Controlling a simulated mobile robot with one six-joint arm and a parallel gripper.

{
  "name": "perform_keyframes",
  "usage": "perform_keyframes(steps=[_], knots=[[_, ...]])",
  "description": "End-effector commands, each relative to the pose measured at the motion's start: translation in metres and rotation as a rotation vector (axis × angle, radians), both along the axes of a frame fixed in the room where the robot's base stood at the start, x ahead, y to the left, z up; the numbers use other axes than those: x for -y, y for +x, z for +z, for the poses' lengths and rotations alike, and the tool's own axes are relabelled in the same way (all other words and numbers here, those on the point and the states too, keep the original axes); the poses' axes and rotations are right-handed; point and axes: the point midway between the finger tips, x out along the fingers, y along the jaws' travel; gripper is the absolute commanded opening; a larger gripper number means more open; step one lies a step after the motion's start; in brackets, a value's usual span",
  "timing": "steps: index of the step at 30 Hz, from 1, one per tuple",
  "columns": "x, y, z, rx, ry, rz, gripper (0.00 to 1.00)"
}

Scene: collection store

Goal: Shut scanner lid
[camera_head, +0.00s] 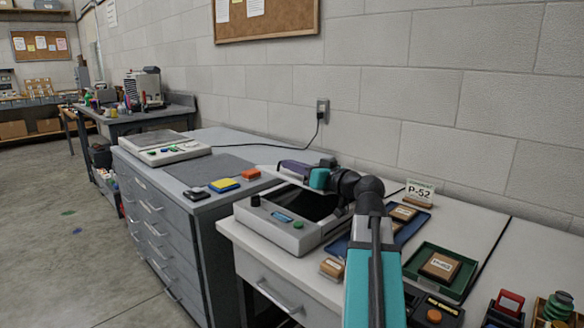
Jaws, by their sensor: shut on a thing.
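The scanner (282,236) is a light grey box with a dark glass bed, knobs and a blue-lit display, on the white-topped desk in the middle. My arm reaches in from the lower right. My gripper (291,168) is at the lid's upper edge, shut on the lid as far as can be seen. The arm hides the scanner's right end and part of the lid, and the fingertips are small and partly hidden.
A second flat device (168,154) sits on the grey drawer cabinet (212,215) at left, with small coloured boxes (224,185) nearer. Right of my arm are a green tray (451,256), a P-52 sign (419,190) and stamps (508,303).

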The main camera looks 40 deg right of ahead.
Motion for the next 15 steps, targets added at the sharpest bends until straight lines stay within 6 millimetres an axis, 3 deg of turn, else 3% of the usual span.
perform_keyframes(steps=[9,10,13,15], knots=[[0.0016,-0.0013,0.0013,0.002,-0.002,0.0,0.0],[0.0018,-0.0014,0.0013,0.002,-0.002,0.0,0.1],[0.0021,-0.0015,0.0013,0.002,-0.002,-0.001,0.26],[0.0023,-0.0015,0.0011,0.002,-0.001,-0.001,0.26]])
